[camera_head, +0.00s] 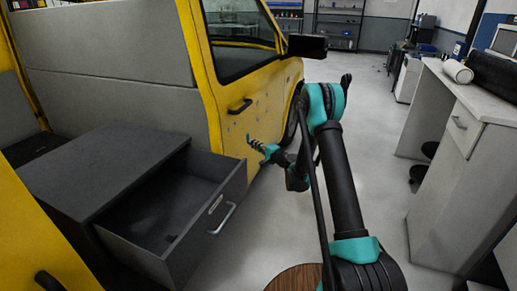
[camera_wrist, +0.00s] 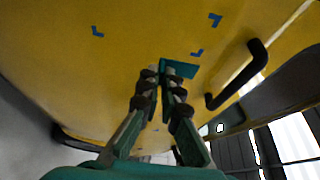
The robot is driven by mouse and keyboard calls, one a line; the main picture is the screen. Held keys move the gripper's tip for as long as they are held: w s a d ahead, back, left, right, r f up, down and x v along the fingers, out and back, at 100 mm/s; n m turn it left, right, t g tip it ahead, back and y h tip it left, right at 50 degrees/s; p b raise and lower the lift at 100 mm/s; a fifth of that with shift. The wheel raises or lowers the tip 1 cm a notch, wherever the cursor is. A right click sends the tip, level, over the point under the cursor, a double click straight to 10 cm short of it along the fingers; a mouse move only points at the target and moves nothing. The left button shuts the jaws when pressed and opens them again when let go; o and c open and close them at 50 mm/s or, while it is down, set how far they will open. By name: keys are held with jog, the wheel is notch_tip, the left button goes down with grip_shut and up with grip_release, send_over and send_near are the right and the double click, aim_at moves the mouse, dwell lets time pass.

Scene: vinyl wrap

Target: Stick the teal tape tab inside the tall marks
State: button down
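The teal tape tab (camera_wrist: 184,68) sits at my fingertips in the wrist view, flat and extending to the right of them. My gripper (camera_wrist: 160,74) has its two fingers close together at the tab, pinching its left end. The yellow door panel (camera_wrist: 130,75) lies close beyond; I cannot tell whether the tab touches it. Blue corner marks show on the door: one at upper left (camera_wrist: 97,31), one at upper right (camera_wrist: 215,19) and one just above the tab (camera_wrist: 197,52). I cannot tell which marks are the tall ones. In the head view my gripper (camera_head: 256,145) is in front of the door.
A black door handle (camera_wrist: 238,76) stands out right of the tab; it also shows in the head view (camera_head: 240,106). A dark cabinet with an open drawer (camera_head: 228,192) stands left of my arm. A white counter (camera_head: 462,130) is at right. Floor between is clear.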

send_near(233, 138)
jog(key=shift+w+d+x, duration=0.15)
jog(key=shift+x, duration=1)
jog(key=shift+w+d+x, duration=0.1)
jog(key=shift+w+x, duration=0.05)
jog(key=shift+x, duration=1)
jog(key=shift+w+a, duration=0.3)
jog(key=shift+a, duration=0.55)
dwell(0.3)
jog(key=c, duration=1.6)
grip_release()
jog(key=shift+c, duration=0.2)
jog(key=v, duration=0.7)
jog(key=shift+s+d, duration=0.2)
